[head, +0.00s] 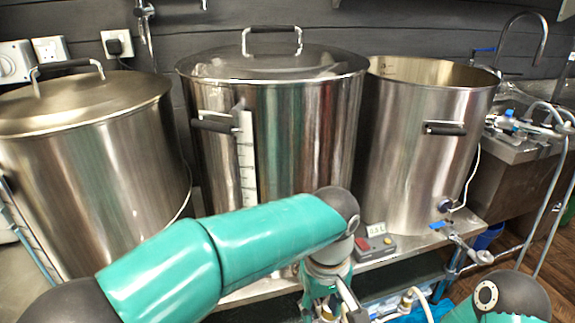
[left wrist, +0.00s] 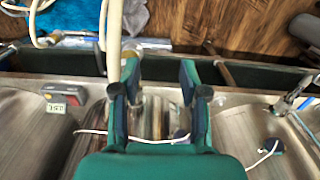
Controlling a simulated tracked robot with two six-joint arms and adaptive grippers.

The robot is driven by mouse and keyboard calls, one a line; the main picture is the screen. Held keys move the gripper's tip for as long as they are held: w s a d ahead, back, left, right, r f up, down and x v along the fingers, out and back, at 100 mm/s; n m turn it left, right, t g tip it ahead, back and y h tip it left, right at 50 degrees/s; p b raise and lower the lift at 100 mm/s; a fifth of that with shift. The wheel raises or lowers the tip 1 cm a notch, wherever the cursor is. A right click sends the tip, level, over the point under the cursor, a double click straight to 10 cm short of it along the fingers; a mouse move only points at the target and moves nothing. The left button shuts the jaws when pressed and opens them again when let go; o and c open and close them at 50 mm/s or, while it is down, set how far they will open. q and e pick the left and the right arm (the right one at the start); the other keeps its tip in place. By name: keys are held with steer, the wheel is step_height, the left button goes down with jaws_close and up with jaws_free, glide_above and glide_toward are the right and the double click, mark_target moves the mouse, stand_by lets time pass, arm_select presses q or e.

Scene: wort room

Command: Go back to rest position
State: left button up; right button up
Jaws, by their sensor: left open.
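My left gripper (head: 325,296) hangs below my teal left arm, just in front of the bench edge; its fingers are partly cut off or hidden in the head view. In the left wrist view the gripper (left wrist: 158,92) is open, its two fingers well apart. A pale hose (left wrist: 113,35) runs beside the left finger; I cannot tell if they touch. Nothing is clearly held between the fingers. Part of my right arm shows at the bottom right of the head view, but its gripper is out of view.
A lidded steel kettle (head: 90,150) stands left, another (head: 290,130) in the middle, and an open pot (head: 410,150) right. A small grey-red box with a display (head: 375,246) sits on the bench near my gripper. A tap (head: 470,250) sticks out right. A sink (head: 525,145) stands beyond.

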arm_select(q)
steer(key=s+a+f+n+g, duration=0.2)
steer(key=a+f+n+g, duration=0.25)
steer(key=a+f, duration=1.4)
steer(key=s+f+m+t+h, duration=0.2)
steer(key=s+f+m+h, duration=0.15)
steer(key=s+f, duration=1.15)
steer(key=w+f+m+t, duration=0.1)
steer(key=w+m+t, duration=0.2)
steer(key=w, duration=0.2)
step_height(320, 180, up, 20)
steer(key=p, duration=1.9)
steer(key=shift+f+p, duration=0.15)
steer(key=shift+p, duration=0.25)
arm_select(e)
step_height(320, 180, up, 20)
steer(key=shift+w+f, duration=0.15)
steer(key=shift+f, duration=0.05)
